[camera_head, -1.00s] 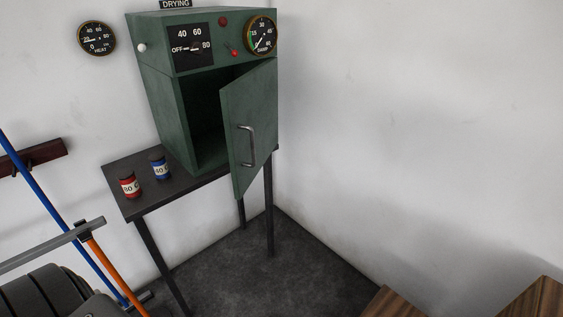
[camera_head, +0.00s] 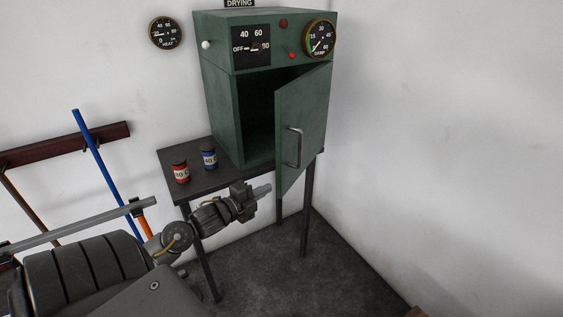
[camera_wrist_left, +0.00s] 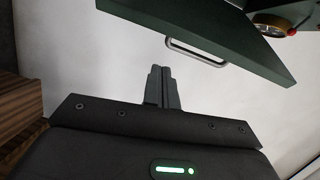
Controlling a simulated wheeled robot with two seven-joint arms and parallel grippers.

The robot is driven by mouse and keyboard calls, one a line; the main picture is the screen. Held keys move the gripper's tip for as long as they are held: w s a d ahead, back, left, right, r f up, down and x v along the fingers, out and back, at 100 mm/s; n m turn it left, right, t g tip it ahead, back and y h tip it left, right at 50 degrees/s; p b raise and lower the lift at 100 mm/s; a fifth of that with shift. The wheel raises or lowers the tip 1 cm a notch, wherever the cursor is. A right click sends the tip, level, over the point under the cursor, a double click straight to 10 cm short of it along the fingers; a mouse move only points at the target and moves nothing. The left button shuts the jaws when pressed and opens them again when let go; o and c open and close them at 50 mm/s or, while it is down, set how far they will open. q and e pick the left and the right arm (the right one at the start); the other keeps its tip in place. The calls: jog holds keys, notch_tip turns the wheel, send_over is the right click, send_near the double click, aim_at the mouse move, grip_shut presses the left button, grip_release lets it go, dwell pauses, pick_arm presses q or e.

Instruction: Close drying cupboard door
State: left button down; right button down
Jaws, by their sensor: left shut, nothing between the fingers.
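The green drying cupboard (camera_head: 222,105) stands on a dark table. Its door (camera_head: 312,115) is hinged on the right and stands ajar, with the dark inside showing on the left. A metal handle (camera_head: 294,147) is on the door's outer face. The door (camera_wrist_left: 205,30) and its handle (camera_wrist_left: 196,52) also show in the left wrist view, beyond the fingers. My left gripper (camera_head: 262,191) is shut and empty, below and to the left of the handle, apart from the door. It also shows in the left wrist view (camera_wrist_left: 161,86). My right gripper is not in view.
A red jar (camera_head: 181,173) and a blue jar (camera_head: 209,158) stand on the table (camera_head: 203,185) left of the cupboard. A wall rack (camera_head: 65,147) with poles is at the left.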

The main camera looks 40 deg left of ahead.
aim_at(281, 162)
pick_arm(q)
notch_tip(281, 162, up, 5)
jog(key=d+m+h, duration=0.1)
jog(key=d+m, duration=0.1)
jog(key=shift+t, duration=0.4)
jog(key=w+p, duration=0.2)
jog(key=w, duration=0.1)
jog(key=w+a+p, duration=0.1)
jog(key=w+p, duration=0.1)
jog(key=w, duration=0.1)
jog(key=w+a+p, duration=0.1)
jog(key=w, duration=0.2)
jog(key=shift+r+p, duration=0.2)
jog(key=shift+p, duration=0.2)
jog(key=shift+s+a, duration=0.25)
jog(key=shift+a, duration=0.25)
jog(key=shift+w+f, duration=0.1)
jog(key=shift+f, duration=0.05)
